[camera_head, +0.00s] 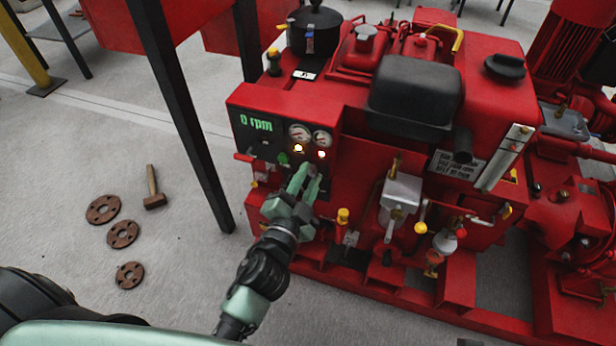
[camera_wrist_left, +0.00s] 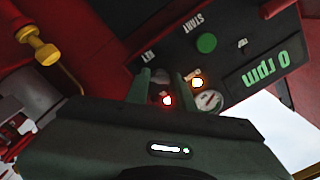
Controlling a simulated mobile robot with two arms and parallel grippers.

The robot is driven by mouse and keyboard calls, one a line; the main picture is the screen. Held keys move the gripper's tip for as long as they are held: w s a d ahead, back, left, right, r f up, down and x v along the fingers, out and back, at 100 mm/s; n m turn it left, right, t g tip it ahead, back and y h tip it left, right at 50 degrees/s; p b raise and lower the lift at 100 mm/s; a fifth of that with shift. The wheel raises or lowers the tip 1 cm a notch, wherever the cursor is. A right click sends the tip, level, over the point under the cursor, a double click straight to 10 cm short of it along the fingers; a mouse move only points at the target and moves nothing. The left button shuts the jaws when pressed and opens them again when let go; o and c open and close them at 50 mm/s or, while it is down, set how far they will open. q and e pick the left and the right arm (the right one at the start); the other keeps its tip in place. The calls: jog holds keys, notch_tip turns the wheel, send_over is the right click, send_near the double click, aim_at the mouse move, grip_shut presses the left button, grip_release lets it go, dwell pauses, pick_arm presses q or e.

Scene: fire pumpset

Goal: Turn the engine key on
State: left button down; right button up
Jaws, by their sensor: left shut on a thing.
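The red engine's control panel (camera_head: 262,140) has a green "0 rpm" display (camera_head: 256,122), two round gauges, a lit yellow lamp (camera_head: 298,148) and a lit red lamp (camera_head: 322,154). My left gripper (camera_head: 308,171) reaches the lower right of this panel, its fingers close together. In the left wrist view, the gripper (camera_wrist_left: 160,76) is at the "KEY" label (camera_wrist_left: 147,56), shut on the engine key. The key is mostly hidden between the fingers, so its turn angle cannot be told. A green start button (camera_wrist_left: 206,43) is beside it. My right gripper is not in view.
A dark post (camera_head: 185,110) stands left of the engine. A hammer (camera_head: 153,188) and rusty flanges (camera_head: 123,234) lie on the grey floor at left. Valves and a yellow-capped fitting (camera_head: 343,216) stick out just right of my gripper.

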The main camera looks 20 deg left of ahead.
pick_arm(q)
jog(key=c, duration=1.2)
grip_release()
jog(key=s, duration=0.7)
jog(key=shift+s+b, duration=0.4)
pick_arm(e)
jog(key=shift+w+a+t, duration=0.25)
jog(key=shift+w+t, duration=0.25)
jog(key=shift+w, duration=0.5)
pick_arm(q)
jog(key=shift+a, duration=0.25)
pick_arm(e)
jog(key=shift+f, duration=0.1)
